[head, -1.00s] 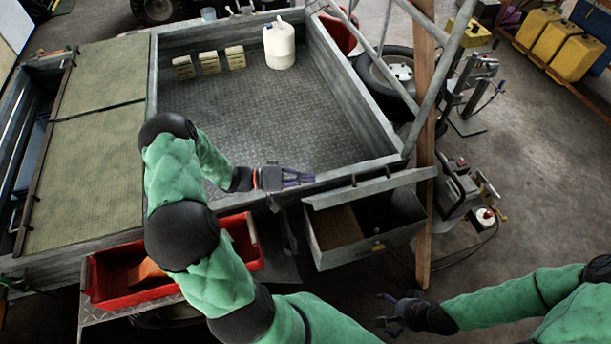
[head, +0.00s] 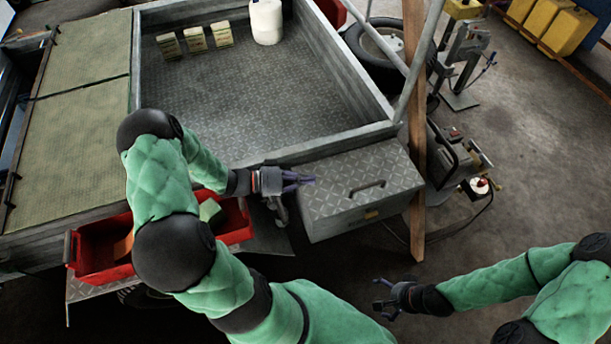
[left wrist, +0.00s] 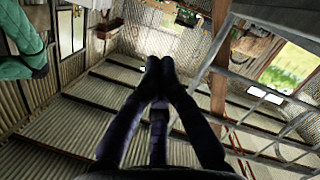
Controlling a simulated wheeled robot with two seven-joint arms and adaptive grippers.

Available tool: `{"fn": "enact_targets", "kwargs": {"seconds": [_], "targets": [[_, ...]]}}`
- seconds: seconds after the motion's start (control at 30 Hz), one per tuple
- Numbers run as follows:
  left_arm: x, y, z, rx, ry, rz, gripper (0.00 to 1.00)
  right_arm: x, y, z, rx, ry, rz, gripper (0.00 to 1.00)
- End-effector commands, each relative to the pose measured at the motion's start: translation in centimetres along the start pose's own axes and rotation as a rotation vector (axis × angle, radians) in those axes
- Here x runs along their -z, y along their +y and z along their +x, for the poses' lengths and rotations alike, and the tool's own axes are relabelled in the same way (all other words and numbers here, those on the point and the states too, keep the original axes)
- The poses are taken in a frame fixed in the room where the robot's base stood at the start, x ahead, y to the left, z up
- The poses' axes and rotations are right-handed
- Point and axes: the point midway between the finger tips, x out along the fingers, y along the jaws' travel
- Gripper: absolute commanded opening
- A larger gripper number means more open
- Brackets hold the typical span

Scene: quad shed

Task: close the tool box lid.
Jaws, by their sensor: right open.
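The grey tool box (head: 345,226) hangs at the trailer's near right corner. Its diamond-plate lid (head: 335,188), with a dark handle (head: 367,187), lies down over the box and hides the inside. I see no clear gap along its front edge. My left gripper (head: 312,180) is just over the lid's left rear part, fingers pointing right. Whether it touches the lid I cannot tell. In the left wrist view its fingers (left wrist: 160,66) meet at the tips with nothing between them. My right gripper (head: 382,297) is open and empty, in front of and below the box.
A red tray (head: 84,262) stands left of the box, under my left arm. The trailer bed (head: 250,100) holds a white canister (head: 266,22) and small cartons (head: 195,39). A wooden post (head: 416,150) rises close at the box's right. Floor in front is free.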

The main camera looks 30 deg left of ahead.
Motion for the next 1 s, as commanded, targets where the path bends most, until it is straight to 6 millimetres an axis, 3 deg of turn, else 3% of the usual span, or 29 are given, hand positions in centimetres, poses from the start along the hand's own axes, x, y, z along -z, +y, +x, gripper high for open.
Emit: {"fn": "enact_targets", "kwargs": {"seconds": [0.57, 1.0], "targets": [[0.4, 0.4, -0.1, 0.000, 0.000, 0.002, 0.00, 0.0, 0.0, 0.0, 0.000, 0.000, 0.000, 1.00], [5.1, 5.3, -1.3, 0.001, 0.000, 0.005, 0.00, 0.0, 0.0, 0.0, 0.000, 0.000, 0.000, 1.00]]}}
